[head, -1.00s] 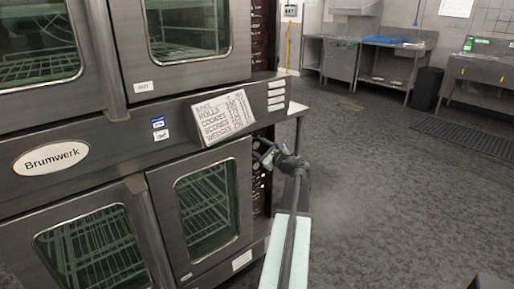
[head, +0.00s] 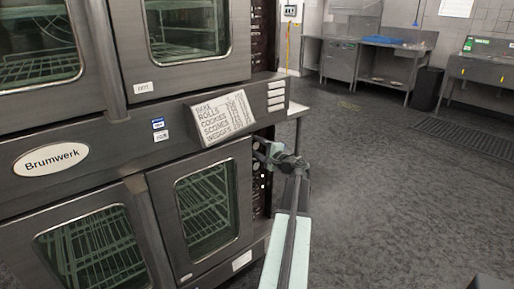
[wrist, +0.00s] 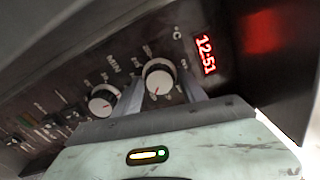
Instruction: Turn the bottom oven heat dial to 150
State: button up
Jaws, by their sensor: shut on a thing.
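The number the dial points to is too blurred to read. In the head view my gripper (head: 264,152) is at the control panel on the right of the lower oven (head: 205,205), and it hides the dial there.
A second knob (wrist: 103,101) by the MIN sign sits left of the gripper, close to its finger. A red clock display (wrist: 205,54) reads 12:51. A recipe board (head: 220,116) hangs on the oven front above. The floor (head: 400,190) to the right is open.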

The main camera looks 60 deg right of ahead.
jog(key=shift+a+n, duration=0.1)
jog(key=shift+n, duration=0.5)
jog(key=o, duration=1.1)
jog(key=shift+o, duration=0.2)
jog(key=v, duration=0.7)
jog(key=shift+s, duration=0.4)
